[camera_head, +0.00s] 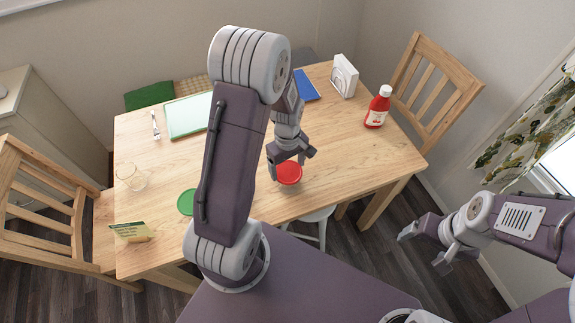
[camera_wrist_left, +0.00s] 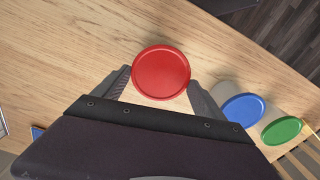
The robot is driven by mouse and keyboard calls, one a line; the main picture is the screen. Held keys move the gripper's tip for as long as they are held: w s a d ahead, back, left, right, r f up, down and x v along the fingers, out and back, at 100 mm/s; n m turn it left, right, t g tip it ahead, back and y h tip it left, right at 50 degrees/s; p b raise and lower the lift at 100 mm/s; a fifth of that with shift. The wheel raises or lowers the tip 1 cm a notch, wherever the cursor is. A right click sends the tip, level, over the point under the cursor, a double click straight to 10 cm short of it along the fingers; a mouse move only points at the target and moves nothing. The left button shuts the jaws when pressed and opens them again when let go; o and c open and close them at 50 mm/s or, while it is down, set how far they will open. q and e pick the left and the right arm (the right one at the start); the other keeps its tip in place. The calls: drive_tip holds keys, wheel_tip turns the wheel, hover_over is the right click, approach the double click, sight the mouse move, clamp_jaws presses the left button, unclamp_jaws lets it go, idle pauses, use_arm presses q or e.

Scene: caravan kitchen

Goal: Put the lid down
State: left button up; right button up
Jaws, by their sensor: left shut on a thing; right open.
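The red round lid (camera_head: 289,173) is near the table's front edge, right of my left arm. My left gripper (camera_head: 290,162) is shut on it; in the left wrist view a finger touches each side of the red lid (camera_wrist_left: 161,72). I cannot tell whether the lid rests on something below. A blue lid (camera_wrist_left: 242,107) and a green lid (camera_wrist_left: 282,130) sit on pale containers in the left wrist view. In the head view the green lid (camera_head: 186,202) is partly behind my left arm, and the blue one is hidden. My right gripper (camera_head: 424,246) is open and empty, off the table.
A ketchup bottle (camera_head: 377,108), white holder (camera_head: 344,77) and blue flat item (camera_head: 305,86) stand at the table's right and back. A pale green-edged board (camera_head: 188,116), fork (camera_head: 155,125), glass (camera_head: 131,177) and card (camera_head: 130,231) lie left. Bare wood is right of the lid.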

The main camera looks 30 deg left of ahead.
sight(287, 171)
use_arm(q)
drive_tip(key=shift+f, duration=0.15)
drive_tip(key=o, duration=1.2)
drive_tip(key=shift+o, duration=0.2)
wheel_tip(287, 171, up, 13)
drive_tip(key=p, duration=0.3)
drive_tip(key=s+d+f+m+t, duration=0.1)
drive_tip(key=s+d+f+m, duration=0.1)
drive_tip(key=s+d+m, duration=0.3)
drive_tip(key=s+m, duration=0.3)
drive_tip(key=m, duration=0.4)
drive_tip(key=shift+s+d+f, duration=0.15)
drive_tip(key=shift+s+f, duration=0.15)
drive_tip(key=shift+s, duration=0.05)
